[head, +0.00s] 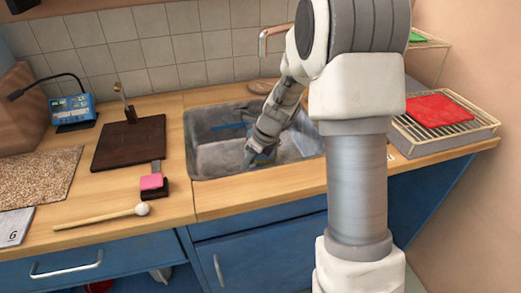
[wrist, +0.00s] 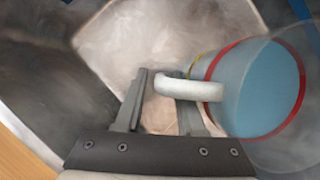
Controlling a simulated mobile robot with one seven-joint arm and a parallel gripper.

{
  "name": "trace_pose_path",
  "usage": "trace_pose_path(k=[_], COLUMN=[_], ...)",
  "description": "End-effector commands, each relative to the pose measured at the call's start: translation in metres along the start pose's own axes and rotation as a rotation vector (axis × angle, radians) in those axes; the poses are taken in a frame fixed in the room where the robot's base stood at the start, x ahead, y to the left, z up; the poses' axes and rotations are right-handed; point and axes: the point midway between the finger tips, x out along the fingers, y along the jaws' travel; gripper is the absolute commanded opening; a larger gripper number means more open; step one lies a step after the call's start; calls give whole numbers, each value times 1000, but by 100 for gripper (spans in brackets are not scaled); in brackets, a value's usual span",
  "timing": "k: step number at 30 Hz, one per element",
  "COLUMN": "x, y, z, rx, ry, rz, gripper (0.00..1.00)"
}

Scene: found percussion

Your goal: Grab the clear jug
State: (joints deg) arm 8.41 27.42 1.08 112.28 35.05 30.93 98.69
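The clear jug (wrist: 288,95) lies at the right of the wrist view, inside the sink (head: 210,160). It has a see-through wall, a blue inside or contents, a red band and a white handle (wrist: 195,89) pointing left. My gripper (wrist: 158,78) is open, with its two fingers apart. The handle crosses in front of the right finger, and its end reaches the space between the fingers near the left one. I cannot tell whether it touches either finger. In the head view my gripper is down in the sink, and the jug is mostly hidden by my arm.
The sink walls stand close around my gripper. Left of the sink are a dark board (head: 128,146), a pink block (head: 151,182), a mallet (head: 105,216) and a blue device (head: 72,110). A wire rack with a red cloth (head: 438,110) stands right. A faucet (head: 265,42) rises behind.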

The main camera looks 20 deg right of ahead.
Motion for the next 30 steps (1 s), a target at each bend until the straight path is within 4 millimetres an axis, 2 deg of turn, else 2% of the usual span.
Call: trace_pose_path(k=[1, 6, 30], x=[0, 0, 0], y=[0, 0, 0], z=[0, 0, 0], rx=[0, 0, 0], ry=[0, 0, 1], rz=[0, 0, 0], gripper=[27, 0, 0])
